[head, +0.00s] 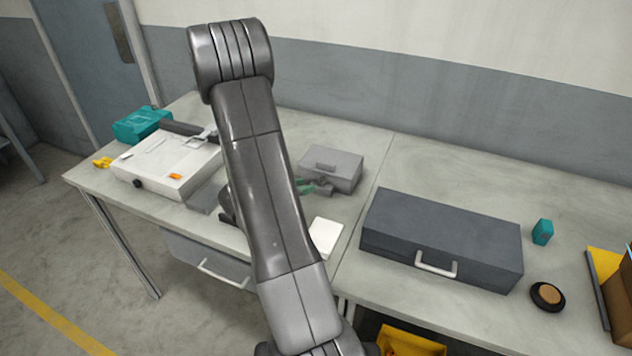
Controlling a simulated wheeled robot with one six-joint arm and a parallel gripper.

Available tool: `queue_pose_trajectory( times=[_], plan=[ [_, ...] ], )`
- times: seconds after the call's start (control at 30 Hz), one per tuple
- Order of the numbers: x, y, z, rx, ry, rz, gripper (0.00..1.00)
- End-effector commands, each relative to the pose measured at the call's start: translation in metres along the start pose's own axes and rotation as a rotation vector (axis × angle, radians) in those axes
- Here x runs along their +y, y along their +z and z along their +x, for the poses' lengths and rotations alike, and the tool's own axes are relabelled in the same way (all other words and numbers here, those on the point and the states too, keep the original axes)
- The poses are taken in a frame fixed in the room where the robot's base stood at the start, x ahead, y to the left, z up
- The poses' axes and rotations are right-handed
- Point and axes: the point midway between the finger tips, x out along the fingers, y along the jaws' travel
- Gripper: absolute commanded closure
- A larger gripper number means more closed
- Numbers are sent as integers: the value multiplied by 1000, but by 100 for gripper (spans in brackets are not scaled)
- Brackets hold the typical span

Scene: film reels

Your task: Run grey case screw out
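A small light grey case (334,166) stands on the table, just right of my arm. A larger dark grey case (440,238) with a pale handle lies to the right on the table; I cannot tell which one the task means. No screw can be made out on either. My gripper (318,187) seems to be at the front left of the small case, with small grey and green parts there. My arm link hides most of it, so I cannot tell whether it touches the case or is open.
A white machine (168,163) and a teal box (142,125) stand at the left. A teal block (543,232) and a dark round reel (547,296) are right of the dark case. A yellow bin (410,342) sits below.

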Motion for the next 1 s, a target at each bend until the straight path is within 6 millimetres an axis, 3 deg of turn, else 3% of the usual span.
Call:
queue_pose_trajectory(
  times=[0.33,0.77,0.9,1.0],
  plan=[
    [-1,1,49,0,-3,1,73],
    [0,0,58,0,0,0,73],
    [0,0,58,0,0,0,96],
    [0,0,58,0,0,0,100]
  ],
)
